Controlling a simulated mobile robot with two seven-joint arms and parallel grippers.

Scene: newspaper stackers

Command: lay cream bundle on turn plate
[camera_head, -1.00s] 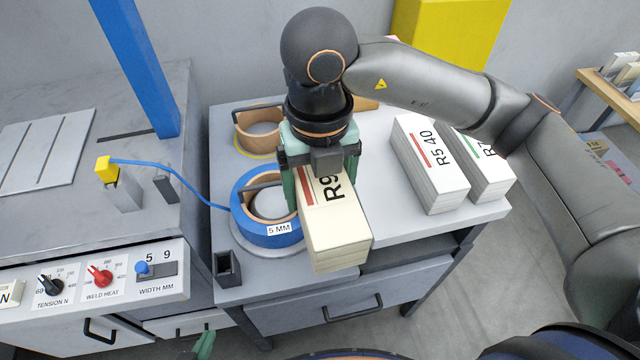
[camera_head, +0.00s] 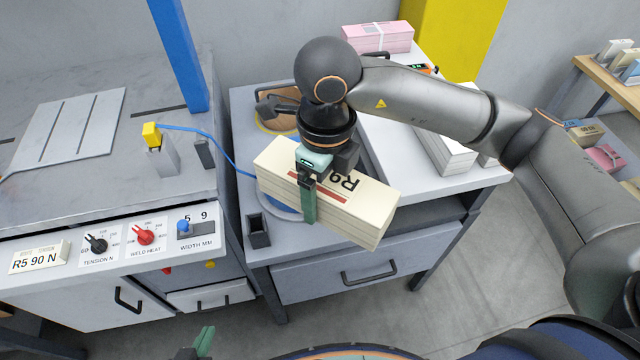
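The cream bundle (camera_head: 360,212), a long block with a red stripe and black print starting "R9", is held by my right gripper (camera_head: 311,188). That arm comes in from the right. One green finger lies down the bundle's near side; the far finger is hidden. The bundle is tilted across the picture over the blue tape roll and the cabinet's front edge. A pale grey grooved plate (camera_head: 68,138) lies empty on the bench at left; it may be the turn plate.
A blue post (camera_head: 180,55) and a yellow-topped block (camera_head: 152,134) with a blue strap stand between plate and bundle. A dark square holder (camera_head: 259,231) is near the bundle's left end. White bundles (camera_head: 445,150) and a pink bundle (camera_head: 378,37) lie on the cabinet. The control panel (camera_head: 130,240) is in front.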

